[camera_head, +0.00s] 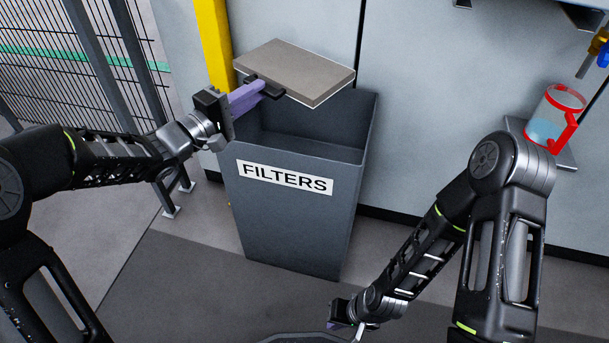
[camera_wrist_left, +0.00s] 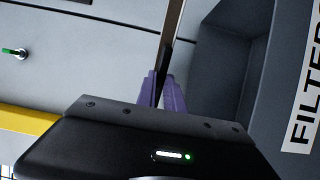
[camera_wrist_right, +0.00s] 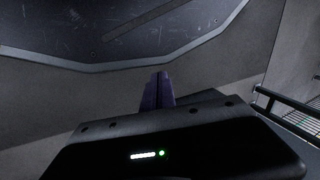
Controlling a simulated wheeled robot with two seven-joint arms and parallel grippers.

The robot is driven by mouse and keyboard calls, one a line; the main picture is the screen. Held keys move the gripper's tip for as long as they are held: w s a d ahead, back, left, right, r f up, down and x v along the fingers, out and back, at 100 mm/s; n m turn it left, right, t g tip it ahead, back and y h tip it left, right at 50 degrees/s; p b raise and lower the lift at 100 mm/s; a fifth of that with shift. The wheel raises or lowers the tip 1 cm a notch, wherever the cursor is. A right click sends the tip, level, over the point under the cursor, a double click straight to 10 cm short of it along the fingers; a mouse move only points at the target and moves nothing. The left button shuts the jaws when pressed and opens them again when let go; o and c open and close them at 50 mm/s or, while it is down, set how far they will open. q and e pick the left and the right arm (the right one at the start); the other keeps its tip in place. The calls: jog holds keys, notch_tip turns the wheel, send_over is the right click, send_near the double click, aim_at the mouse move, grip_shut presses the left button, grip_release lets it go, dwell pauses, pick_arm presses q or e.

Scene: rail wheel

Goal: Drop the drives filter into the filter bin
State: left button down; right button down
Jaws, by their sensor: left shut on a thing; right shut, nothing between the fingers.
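The drives filter, a flat grey-brown panel with a pale edge (camera_head: 295,72), is held level over the back of the open filter bin. My left gripper (camera_head: 262,88) is shut on a black tab at the filter's near left side. In the left wrist view the purple fingers (camera_wrist_left: 162,90) grip the dark tab, and the filter shows edge-on as a narrow strip (camera_wrist_left: 173,22). The dark grey filter bin (camera_head: 290,215) carries a white FILTERS label and also shows in the left wrist view (camera_wrist_left: 225,65). My right gripper (camera_wrist_right: 158,90) is shut and empty, low over the floor.
A grey wall stands behind the bin, with a yellow post (camera_head: 213,45) at its left. A wire fence (camera_head: 85,60) is at far left. A clear jug with red trim (camera_head: 557,118) sits on a small wall shelf at right.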

pick_arm(q)
notch_tip(320, 180, down, 6)
jog(key=b, duration=0.6)
jog(key=c, duration=1.4)
grip_release()
jog(key=shift+o, duration=0.2)
jog(key=p+v, duration=0.2)
jog(key=v, duration=0.5)
jog(key=shift+s+a, duration=0.25)
jog(key=shift+s, duration=0.05)
jog(key=shift+a, duration=0.1)
